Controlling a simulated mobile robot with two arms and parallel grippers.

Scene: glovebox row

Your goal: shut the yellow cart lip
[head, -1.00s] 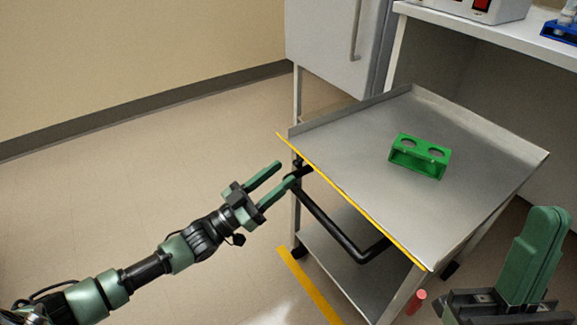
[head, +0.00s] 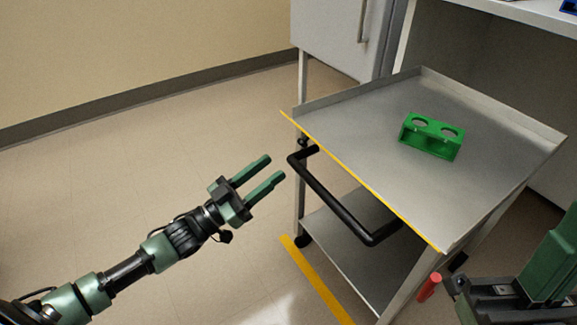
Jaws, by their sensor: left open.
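The yellow cart lip (head: 362,182) runs along the near left edge of the grey cart's top tray (head: 370,122). It shows as a thin yellow strip, with no raised wall standing along that side, while the far edges have raised rims. My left gripper (head: 275,168) is open and empty, left of the black cart handle (head: 335,208) and apart from it in the picture. Its fingers point toward the cart, below the lip's far left end. My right gripper (head: 545,270) is partly cut off at the lower right. One broad green finger shows, so its opening is unclear.
A green two-hole rack (head: 431,136) stands on the tray. A red cylinder (head: 429,287) shows by the cart's near corner. Yellow floor tape (head: 318,280) lies beside the cart. A white cabinet (head: 335,35) and bench (head: 510,15) stand behind. The floor at left is clear.

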